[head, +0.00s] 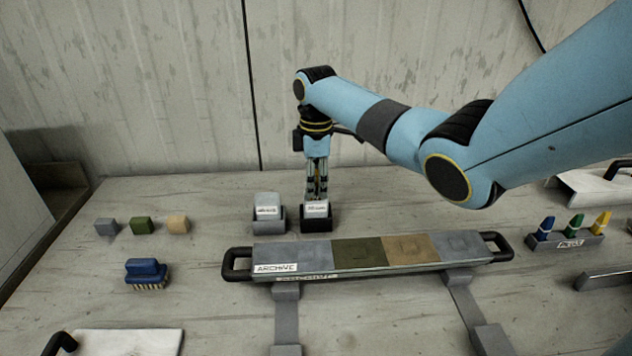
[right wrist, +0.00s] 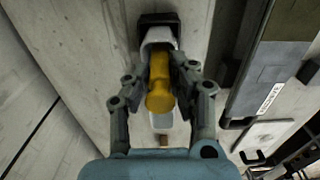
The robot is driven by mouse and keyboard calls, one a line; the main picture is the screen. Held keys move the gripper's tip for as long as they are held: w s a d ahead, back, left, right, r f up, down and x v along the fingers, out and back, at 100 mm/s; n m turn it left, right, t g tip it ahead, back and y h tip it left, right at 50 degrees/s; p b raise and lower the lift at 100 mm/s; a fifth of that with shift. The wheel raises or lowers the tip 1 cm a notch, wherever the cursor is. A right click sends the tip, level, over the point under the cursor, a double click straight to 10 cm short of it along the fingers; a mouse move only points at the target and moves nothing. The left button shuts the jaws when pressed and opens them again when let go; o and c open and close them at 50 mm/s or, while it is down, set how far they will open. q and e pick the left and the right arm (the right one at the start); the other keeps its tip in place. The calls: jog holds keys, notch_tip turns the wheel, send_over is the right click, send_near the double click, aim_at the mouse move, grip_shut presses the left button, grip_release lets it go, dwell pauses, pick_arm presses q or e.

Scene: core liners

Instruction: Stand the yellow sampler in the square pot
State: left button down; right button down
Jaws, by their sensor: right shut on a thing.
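The yellow sampler (right wrist: 159,82) is held between the fingers of my right gripper (right wrist: 160,78). My left gripper is not in view.
The long ARCHIVE tray (head: 292,252) lies in front. Small blocks (head: 143,225) and a blue brush (head: 147,270) are at left. A rack (head: 563,240) of coloured pieces stands at right.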

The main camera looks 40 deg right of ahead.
jog(key=shift+f, duration=0.1)
jog(key=c, duration=1.1)
grip_release()
notch_tip(320, 180, up, 12)
jog(key=shift+r+b, duration=0.15)
jog(key=shift+b, duration=0.5)
